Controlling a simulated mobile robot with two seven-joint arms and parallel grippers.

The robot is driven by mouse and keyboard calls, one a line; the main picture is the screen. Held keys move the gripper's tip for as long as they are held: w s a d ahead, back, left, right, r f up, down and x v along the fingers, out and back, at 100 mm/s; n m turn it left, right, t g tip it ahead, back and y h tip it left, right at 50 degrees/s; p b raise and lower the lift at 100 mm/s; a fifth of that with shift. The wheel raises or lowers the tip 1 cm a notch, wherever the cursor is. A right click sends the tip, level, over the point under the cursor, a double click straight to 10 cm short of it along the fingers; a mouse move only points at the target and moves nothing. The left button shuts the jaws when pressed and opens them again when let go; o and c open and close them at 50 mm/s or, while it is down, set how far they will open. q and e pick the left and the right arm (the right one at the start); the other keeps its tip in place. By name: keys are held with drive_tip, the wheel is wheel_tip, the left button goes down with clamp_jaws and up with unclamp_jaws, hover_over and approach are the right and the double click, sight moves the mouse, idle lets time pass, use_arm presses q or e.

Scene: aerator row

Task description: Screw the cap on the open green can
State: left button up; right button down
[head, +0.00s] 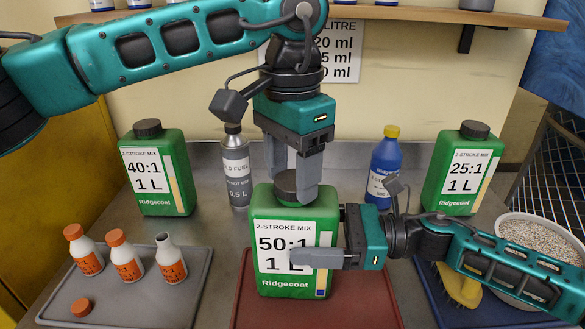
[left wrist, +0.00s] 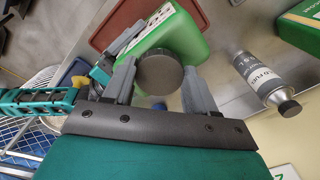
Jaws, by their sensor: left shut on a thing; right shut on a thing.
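My left gripper (head: 297,180) comes down from above, shut on the cap. In the left wrist view the cap (left wrist: 160,73) lies between the two fingers, over the green can (left wrist: 188,42). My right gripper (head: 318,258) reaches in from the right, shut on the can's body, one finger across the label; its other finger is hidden.
Capped green cans stand at left (head: 165,190) and right (head: 462,180). A grey fuel bottle (head: 236,170) and a blue bottle (head: 385,160) stand behind. A grey tray (head: 150,300) holds small orange-labelled bottles and a loose orange cap (head: 81,307). A bowl (head: 540,240) and yellow brush (head: 458,287) are right.

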use_arm(q)
drive_tip(key=shift+m, duration=0.6)
drive_tip(key=o, duration=1)
drive_tip(key=shift+r, duration=2.25)
